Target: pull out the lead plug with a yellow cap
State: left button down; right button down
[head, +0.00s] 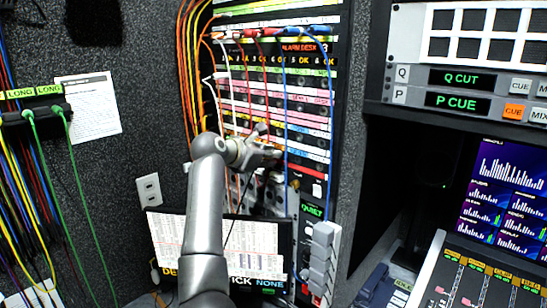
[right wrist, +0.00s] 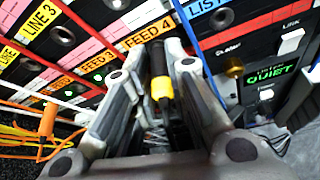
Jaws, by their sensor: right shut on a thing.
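The lead plug with a yellow cap (right wrist: 161,88) shows in the right wrist view, between the fingers of my right gripper (right wrist: 160,62). It has a black body with a yellow band. My right gripper is shut on it, close to the rack panel beside the FEED 4 label (right wrist: 143,37). The fingers hide the plug's tip, and I cannot tell whether it is still seated in a jack. In the head view my right gripper (head: 264,158) is at the lower part of the patch rack (head: 318,150), and the plug is hidden there. My left gripper is not in view.
An orange plug (right wrist: 47,120) with orange leads is at the left in the right wrist view. Red, white and blue leads hang down the rack. A monitor (head: 222,240) stands below, and a mixing console (head: 470,285) is at the right. Green leads hang on the left wall.

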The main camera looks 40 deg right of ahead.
jog(key=shift+s+a+b, duration=0.15)
jog(key=shift+a+b, duration=0.35)
jog(key=shift+a, duration=1)
dwell(0.8)
jog(key=shift+a, duration=0.2)
jog(key=shift+s+a+b, duration=0.15)
jog(key=shift+a+b, duration=0.65)
jog(key=shift+a, duration=0.8)
jog(key=shift+a, duration=0.1)
jog(key=a+b, duration=0.1)
jog(key=a, duration=0.1)
jog(key=shift+s+a, duration=0.1)
jog(key=shift+a, duration=0.3)
